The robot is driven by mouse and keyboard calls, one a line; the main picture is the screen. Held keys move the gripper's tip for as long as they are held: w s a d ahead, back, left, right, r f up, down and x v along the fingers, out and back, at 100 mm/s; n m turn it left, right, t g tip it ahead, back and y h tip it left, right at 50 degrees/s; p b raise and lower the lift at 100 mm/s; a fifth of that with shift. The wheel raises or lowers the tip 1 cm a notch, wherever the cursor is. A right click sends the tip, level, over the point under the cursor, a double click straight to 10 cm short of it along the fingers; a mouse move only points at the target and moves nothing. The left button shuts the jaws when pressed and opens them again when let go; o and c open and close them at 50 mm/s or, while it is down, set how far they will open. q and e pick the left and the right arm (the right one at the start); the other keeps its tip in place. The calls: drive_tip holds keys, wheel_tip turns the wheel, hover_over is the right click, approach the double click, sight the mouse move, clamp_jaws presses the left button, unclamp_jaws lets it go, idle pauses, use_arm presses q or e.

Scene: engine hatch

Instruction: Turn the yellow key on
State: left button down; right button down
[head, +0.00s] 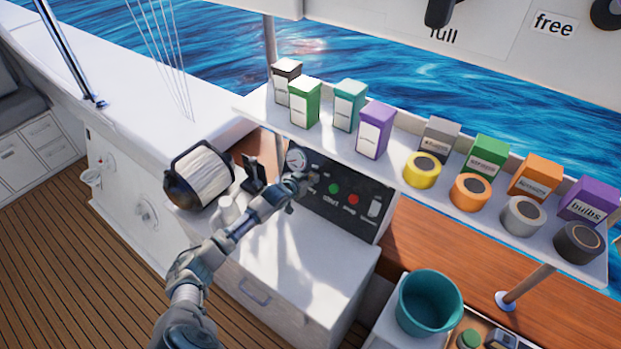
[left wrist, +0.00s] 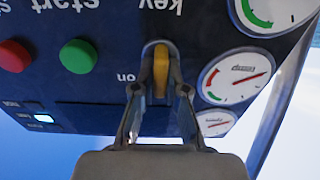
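The yellow key (left wrist: 160,68) is on the dark control panel (left wrist: 100,95), which appears upside down in the left wrist view. The key stands upright in that view, in a grey mount, with the word "on" to its left and "key" above. My left gripper (left wrist: 160,88) has its two fingers closed in on either side of the key, with the key between the tips. In the head view my left gripper (head: 298,186) is at the upper left of the panel (head: 340,200) and hides the key. My right gripper is not in view.
A green button (left wrist: 78,56) and a red button (left wrist: 14,56) are beside the key, with gauges (left wrist: 236,76) on the other side. A shelf (head: 395,165) with boxes and tape rolls runs above the panel. A teal bucket (head: 430,302) stands at lower right.

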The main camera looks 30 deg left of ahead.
use_arm(q)
drive_tip(key=shift+r, duration=0.1)
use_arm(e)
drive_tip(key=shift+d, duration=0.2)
use_arm(q)
drive_tip(key=shift+m, duration=0.4)
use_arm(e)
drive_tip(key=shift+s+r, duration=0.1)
use_arm(q)
drive_tip(key=shift+r+m+p, duration=0.1)
drive_tip(key=shift+m+p, duration=0.2)
drive_tip(key=shift+m, duration=0.6)
drive_tip(key=m+p, duration=0.1)
drive_tip(key=m, duration=0.3)
drive_tip(key=shift+d+m+p, duration=0.15)
drive_tip(key=shift+m+p, duration=0.15)
drive_tip(key=m+p, duration=0.1)
drive_tip(key=m, duration=0.3)
drive_tip(key=shift+s+d+f+p, duration=0.1)
drive_tip(key=shift+d+f+p, duration=0.1)
drive_tip(key=shift+p, duration=0.15)
drive_tip(key=shift+f+m, duration=0.15)
drive_tip(key=shift+m, duration=0.45)
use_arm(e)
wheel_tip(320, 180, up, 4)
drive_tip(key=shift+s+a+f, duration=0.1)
use_arm(q)
drive_tip(key=shift+f, duration=0.1)
